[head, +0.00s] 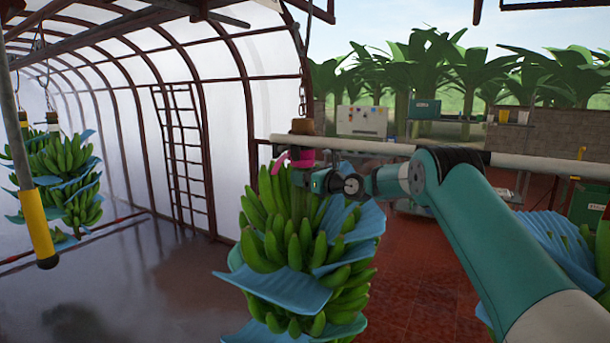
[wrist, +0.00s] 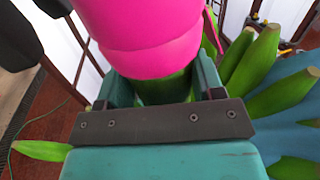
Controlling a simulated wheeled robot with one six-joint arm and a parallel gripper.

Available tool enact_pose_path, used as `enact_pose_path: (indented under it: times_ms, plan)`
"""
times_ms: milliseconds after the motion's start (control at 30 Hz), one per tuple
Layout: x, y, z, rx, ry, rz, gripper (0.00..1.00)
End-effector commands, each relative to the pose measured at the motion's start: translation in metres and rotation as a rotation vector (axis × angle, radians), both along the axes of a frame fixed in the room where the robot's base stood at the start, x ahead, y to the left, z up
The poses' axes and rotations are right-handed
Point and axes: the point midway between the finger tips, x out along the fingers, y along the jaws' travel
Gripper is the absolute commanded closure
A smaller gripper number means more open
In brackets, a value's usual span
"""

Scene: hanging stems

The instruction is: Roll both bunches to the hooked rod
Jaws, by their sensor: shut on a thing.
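A green banana bunch (head: 290,235) with blue sheets between its hands hangs upright from a chain in the middle of the head view. A pink band (head: 298,158) is around its stem top. My gripper (head: 318,180) is shut on the green stem just below the band. The wrist view shows the stem (wrist: 165,90) between the jaws, with the pink band (wrist: 140,35) above. Another bunch (head: 550,240) shows partly behind my arm at right. A grey rod (head: 33,205) with a yellow sleeve hangs at the near left; no hook is visible on it.
More bunches (head: 70,170) hang at the far left. A pale horizontal pipe (head: 390,148) runs behind my arm. A ladder (head: 182,155) stands by the white tunnel wall. The grey floor (head: 130,290) at left is open.

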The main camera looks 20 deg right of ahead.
Motion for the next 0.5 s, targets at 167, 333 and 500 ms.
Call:
enact_pose_path:
  times_ms: [167,333,500]
  plan:
    - [-0.0009,0.0000,-0.0077,-0.001,0.014,0.002,0.81]
    - [-0.0004,0.0003,-0.0056,0.000,0.010,0.000,0.14]
    - [-0.0002,-0.0002,-0.0039,-0.001,0.006,-0.001,0.14]
